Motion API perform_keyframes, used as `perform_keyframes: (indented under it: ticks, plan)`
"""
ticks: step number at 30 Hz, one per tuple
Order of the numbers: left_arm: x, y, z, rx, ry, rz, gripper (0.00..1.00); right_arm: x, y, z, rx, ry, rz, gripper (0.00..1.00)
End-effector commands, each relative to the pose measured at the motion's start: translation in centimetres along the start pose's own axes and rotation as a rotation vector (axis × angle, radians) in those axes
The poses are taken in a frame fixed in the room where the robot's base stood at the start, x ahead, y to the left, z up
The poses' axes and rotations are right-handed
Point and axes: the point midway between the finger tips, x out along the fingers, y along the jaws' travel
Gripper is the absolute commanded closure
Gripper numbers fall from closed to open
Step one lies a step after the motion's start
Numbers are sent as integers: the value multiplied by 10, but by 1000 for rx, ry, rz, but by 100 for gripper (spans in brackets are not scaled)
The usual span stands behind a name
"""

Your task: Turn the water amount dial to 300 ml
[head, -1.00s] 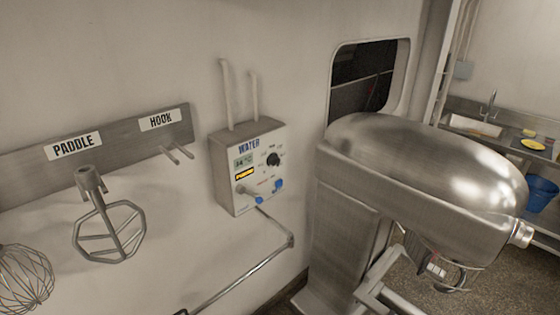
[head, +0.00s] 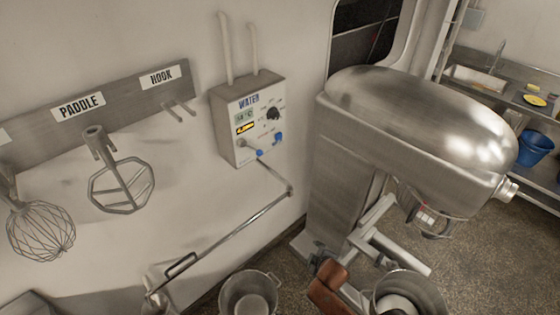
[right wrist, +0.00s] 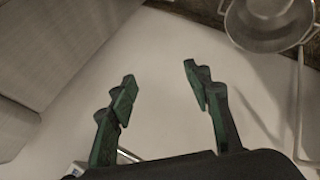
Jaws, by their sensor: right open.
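The water box (head: 232,128) is a pale metal unit on the wall, left of the mixer in the head view. Its black dial (head: 273,114) sits at the upper right of the front panel; the small scale around it is too small to read. Two blue knobs sit lower on the panel, one of them a blue knob (head: 278,138) at right. My right gripper (head: 318,251) is low in the head view, below and right of the box and well apart from it. In the right wrist view it (right wrist: 160,78) is open, with nothing between its dark green fingers. My left gripper is not in view.
A large steel mixer (head: 420,120) stands right of the box. A jointed pipe (head: 245,222) runs below the box. A metal pot (head: 250,291) is low in the middle. A paddle (head: 122,185) and whisk (head: 40,232) hang at left. Wall in front of the box looks clear.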

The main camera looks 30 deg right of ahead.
Motion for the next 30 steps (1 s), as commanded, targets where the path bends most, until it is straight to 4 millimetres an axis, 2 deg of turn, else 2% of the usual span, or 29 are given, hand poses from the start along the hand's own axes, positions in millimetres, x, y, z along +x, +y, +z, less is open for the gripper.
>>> perform_keyframes:
  ticks: [1,5,8,9,12,15,18,21,26,30]
  plan:
    - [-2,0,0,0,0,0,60,3,31,-17,-101,39,66,55]
    - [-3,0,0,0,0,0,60,9,109,-67,-406,135,257,55]
    - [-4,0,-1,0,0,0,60,7,179,-117,-714,198,449,55]
    - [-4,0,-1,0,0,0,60,4,208,-140,-857,217,537,55]
    - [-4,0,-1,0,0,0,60,-13,278,-196,-1240,235,765,55]
    - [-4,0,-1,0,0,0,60,-34,332,-239,-1589,214,957,55]
    - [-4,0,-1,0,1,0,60,-55,370,-265,-1864,173,1096,55]
    - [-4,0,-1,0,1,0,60,-69,393,-279,-2048,136,1179,55]
    - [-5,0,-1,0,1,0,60,-77,407,-288,-2163,112,1228,55]
    - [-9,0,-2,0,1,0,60,-71,410,-299,-2163,113,1231,55]
